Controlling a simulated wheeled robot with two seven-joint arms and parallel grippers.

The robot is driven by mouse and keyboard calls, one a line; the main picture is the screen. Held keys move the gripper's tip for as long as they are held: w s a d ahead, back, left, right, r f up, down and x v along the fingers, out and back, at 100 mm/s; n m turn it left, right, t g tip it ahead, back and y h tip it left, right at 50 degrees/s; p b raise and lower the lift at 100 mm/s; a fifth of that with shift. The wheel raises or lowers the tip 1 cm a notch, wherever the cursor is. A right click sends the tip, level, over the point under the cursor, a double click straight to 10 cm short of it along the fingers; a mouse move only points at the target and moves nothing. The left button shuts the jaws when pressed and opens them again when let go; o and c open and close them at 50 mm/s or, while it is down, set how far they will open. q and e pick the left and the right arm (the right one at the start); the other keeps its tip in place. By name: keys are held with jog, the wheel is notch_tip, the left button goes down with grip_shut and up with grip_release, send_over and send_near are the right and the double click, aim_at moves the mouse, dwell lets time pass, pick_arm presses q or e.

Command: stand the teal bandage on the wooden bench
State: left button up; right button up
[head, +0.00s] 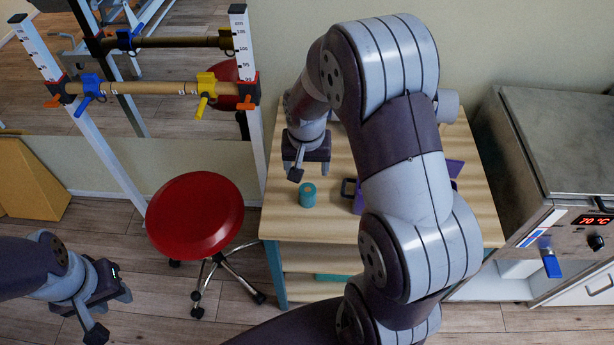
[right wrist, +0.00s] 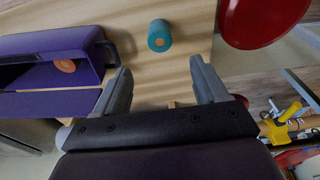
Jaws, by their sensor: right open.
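The teal bandage (head: 307,195) is a short roll with an orange core. My right gripper (head: 297,176) is above the bench, just behind and beside the bandage in the head view. In the right wrist view the bandage (right wrist: 159,38) is beyond the fingertips, roughly in line with the gap, and not touched. The right fingers (right wrist: 162,88) are apart with nothing between them. My left gripper (head: 112,312) is low at the left, away from the bench, fingers apart and empty.
A purple box (right wrist: 50,58) with an orange-cored roll inside stands beside the bandage; my right arm partly hides it in the head view. A red stool (head: 195,214) is left of the bench, a steel heater cabinet (head: 560,140) right. Rails with coloured clamps stand behind the stool.

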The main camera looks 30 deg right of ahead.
jog(key=s+a+r+n, duration=0.3)
jog(key=s+a+n, duration=0.3)
jog(key=s, duration=0.6)
jog(key=shift+a+r+y, duration=0.25)
jog(key=shift+a+y, duration=0.15)
jog(key=shift+a, duration=0.25)
jog(key=shift+w+d+f, duration=0.1)
jog(key=shift+w, duration=0.1)
jog(key=shift+c, duration=0.3)
